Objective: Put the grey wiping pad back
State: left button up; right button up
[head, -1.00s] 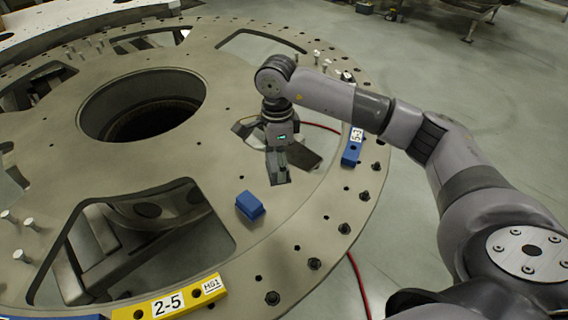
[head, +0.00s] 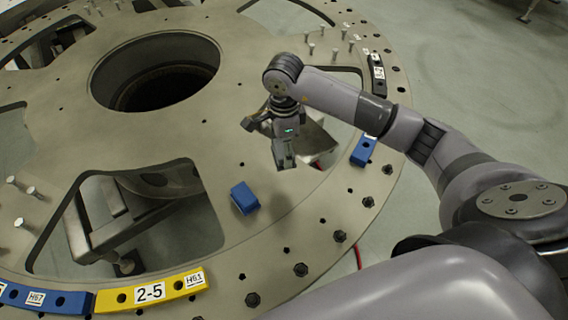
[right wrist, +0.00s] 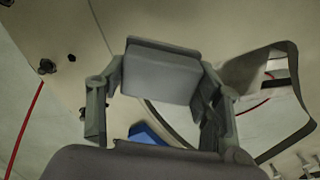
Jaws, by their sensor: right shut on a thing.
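The grey wiping pad (right wrist: 160,75) is a flat grey block between the fingers of my right gripper (right wrist: 160,82) in the right wrist view. In the head view my right gripper (head: 284,157) points down over the turret plate (head: 215,130), beside the edge of a cut-out. The pad is hard to tell apart from the grey fingers there. I cannot tell whether the pad touches the plate. A blue block (head: 244,198) lies on the plate, nearer and to the left of the gripper; it is partly hidden in the right wrist view (right wrist: 146,134). My left gripper is not in view.
A yellow segment marked 2-5 (head: 150,292) and blue segments (head: 363,150) lie along the rim. Dark bolts (head: 301,270) and light upright pins (head: 322,40) stand on the plate. Large cut-outs and a round central hole (head: 155,72) open in it. A red hose (right wrist: 25,130) runs on the floor.

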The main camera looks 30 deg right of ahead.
notch_tip(320, 180, down, 5)
jog(key=shift+f+p, duration=0.1)
jog(key=shift+p, duration=0.35)
notch_tip(320, 180, down, 3)
jog(key=shift+f+p, duration=0.15)
jog(key=shift+p, duration=0.35)
jog(key=shift+d+f, duration=0.1)
jog(key=shift+f, duration=0.35)
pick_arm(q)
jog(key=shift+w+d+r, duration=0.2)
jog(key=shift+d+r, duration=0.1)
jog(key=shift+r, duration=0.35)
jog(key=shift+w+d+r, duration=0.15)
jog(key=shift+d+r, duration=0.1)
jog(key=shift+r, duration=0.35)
pick_arm(e)
jog(key=shift+f, duration=0.1)
jog(key=o, duration=1.1)
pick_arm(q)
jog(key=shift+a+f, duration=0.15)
